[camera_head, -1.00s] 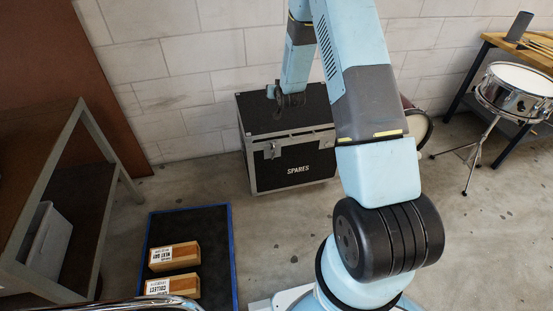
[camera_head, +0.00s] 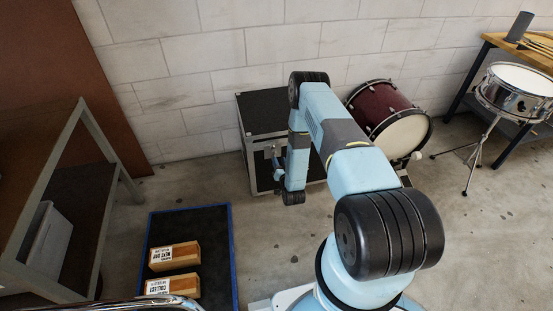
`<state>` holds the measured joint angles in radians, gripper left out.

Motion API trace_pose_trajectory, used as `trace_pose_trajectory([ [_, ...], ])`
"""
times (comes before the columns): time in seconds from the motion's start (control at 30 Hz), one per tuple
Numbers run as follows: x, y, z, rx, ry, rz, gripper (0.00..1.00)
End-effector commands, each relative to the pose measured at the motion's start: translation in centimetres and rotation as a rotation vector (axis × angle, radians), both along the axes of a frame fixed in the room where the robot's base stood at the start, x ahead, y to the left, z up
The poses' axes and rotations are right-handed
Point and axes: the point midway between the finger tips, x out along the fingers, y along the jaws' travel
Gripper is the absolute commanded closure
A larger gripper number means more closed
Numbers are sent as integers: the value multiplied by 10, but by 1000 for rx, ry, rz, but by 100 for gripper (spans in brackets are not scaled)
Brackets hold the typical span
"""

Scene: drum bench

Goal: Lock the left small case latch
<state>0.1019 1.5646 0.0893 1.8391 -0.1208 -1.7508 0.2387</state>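The black case with silver edges (camera_head: 262,112) stands on the floor against the wall, its lid down. Its front left latch (camera_head: 270,149) shows only as a small light patch beside my wrist. I cannot tell whether it is locked. My gripper (camera_head: 277,172) is small in view, low at the case's front face just below that latch. I cannot tell whether it touches the case, or whether its fingers are open or shut. My arm hides the right part of the case's front, including the label.
A dark red bass drum (camera_head: 384,108) stands close right of the case. A blue-edged black mat (camera_head: 210,255) with two wooden blocks (camera_head: 175,256) lies at lower left, near a metal-framed shelf (camera_head: 75,215). A snare drum (camera_head: 515,92) stands far right. Floor before the case is bare.

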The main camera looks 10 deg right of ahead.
Motion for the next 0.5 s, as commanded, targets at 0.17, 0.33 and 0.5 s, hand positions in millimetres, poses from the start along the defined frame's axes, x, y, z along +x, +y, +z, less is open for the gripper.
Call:
trace_pose_trajectory([
  [0.17, -38, 1, -37, 26, -41, -16, 62],
  [0.33, -56, 1, -50, 37, -65, -25, 62],
  [0.5, -51, 1, -52, 39, -72, -27, 62],
])
